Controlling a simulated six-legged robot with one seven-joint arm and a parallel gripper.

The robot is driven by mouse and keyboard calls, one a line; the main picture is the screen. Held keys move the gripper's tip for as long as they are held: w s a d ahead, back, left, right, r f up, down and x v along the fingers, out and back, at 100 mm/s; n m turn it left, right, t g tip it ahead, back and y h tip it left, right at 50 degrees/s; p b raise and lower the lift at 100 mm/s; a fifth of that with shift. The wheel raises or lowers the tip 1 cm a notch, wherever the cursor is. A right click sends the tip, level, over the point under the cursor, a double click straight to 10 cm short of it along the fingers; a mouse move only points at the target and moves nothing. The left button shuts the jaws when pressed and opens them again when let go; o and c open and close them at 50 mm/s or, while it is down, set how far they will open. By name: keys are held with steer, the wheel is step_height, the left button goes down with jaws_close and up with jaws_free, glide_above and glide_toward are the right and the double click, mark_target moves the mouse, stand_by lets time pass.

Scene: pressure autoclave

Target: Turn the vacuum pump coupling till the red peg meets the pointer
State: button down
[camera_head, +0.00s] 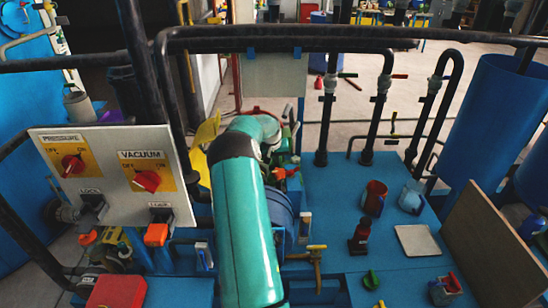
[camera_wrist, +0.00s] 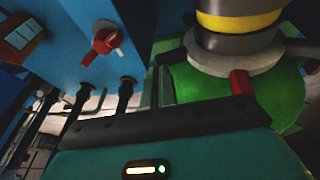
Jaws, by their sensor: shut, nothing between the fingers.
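In the wrist view a grey ring-shaped coupling (camera_wrist: 225,59) sits under a dark cylinder with a yellow band (camera_wrist: 240,20). A short red peg (camera_wrist: 242,83) sticks out from the near side of the ring. I cannot make out the pointer. A teal housing of mine with a black edge fills the bottom of the wrist view, just in front of the coupling. The fingers of my gripper do not show in either view. In the head view my teal arm reaches away over the blue bench and hides what lies behind its end.
A panel (camera_head: 110,165) with pressure and vacuum knobs stands left of my arm. Black pipes rise behind the bench. A red mug (camera_head: 374,198), a dark bottle (camera_head: 361,237) and a grey plate (camera_head: 417,241) are on the bench's right. A brown board (camera_head: 495,245) leans at the right.

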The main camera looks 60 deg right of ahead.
steer(key=shift+w+r, duration=0.1)
steer(key=r, duration=0.2)
steer(key=w+r, duration=0.1)
steer(key=r, duration=0.1)
steer(key=shift+a+r, duration=0.1)
steer(key=shift+a, duration=0.25)
steer(key=s+v, duration=0.2)
steer(key=v, duration=0.7)
steer(key=shift+d+r, duration=0.3)
steer(key=shift+r, duration=0.1)
